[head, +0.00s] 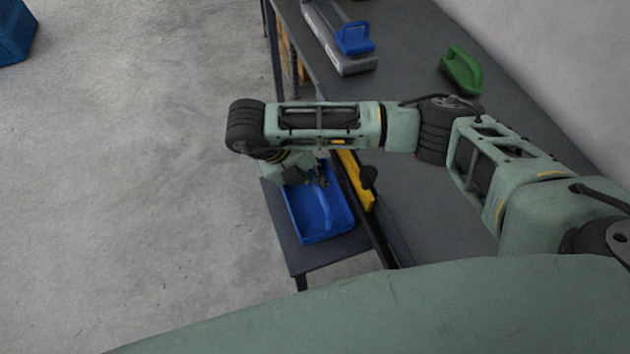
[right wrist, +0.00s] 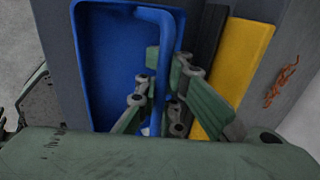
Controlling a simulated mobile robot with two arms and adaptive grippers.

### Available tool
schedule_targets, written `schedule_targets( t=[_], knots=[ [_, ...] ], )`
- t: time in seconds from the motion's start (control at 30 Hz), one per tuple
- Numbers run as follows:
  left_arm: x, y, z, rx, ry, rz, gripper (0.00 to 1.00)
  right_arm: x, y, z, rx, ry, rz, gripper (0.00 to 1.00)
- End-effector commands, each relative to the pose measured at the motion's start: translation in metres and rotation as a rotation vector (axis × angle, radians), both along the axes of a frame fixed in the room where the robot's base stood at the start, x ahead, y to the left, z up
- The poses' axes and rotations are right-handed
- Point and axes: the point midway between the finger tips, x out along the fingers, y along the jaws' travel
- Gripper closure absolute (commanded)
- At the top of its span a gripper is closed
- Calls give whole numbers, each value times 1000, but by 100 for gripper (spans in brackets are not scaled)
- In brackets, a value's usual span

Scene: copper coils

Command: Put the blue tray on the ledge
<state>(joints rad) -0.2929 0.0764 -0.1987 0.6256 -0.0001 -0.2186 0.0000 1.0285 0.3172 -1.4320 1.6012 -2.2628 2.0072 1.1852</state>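The blue tray (head: 334,226), with a blue bar handle (right wrist: 160,35) along it, lies on a small low grey table or ledge (head: 283,226) beside the dark bench. My right gripper (head: 318,178) is down at the tray's handle. In the right wrist view my right gripper's fingers (right wrist: 165,98) lie on both sides of the handle. I cannot tell whether they press on it. The tray looks flat and my wrist hides part of its far end. My left gripper is not in view.
A yellow block (head: 354,182) stands along the edge of the long dark bench (head: 420,205), close beside the tray. A green object (head: 461,70) and a grey case with a blue part (head: 354,37) lie further along the bench. Open floor (head: 130,190) is left.

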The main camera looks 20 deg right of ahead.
Motion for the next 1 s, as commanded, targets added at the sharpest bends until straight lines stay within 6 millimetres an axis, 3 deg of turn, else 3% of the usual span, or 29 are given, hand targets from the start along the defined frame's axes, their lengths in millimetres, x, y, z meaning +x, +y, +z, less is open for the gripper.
schedule_targets(
  t=[0.17, 0.6, 0.9, 1.0],
  knots=[
    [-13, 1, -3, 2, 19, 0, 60, -1, 1, -22, 1, 2, -1, 100],
    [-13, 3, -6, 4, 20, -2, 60, 0, 0, -27, 1, 1, 1, 100],
    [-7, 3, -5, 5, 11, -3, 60, 0, 0, -27, 1, 0, 0, 74],
    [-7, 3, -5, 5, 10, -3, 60, 0, 0, -27, 1, 0, 0, 74]
  ],
)
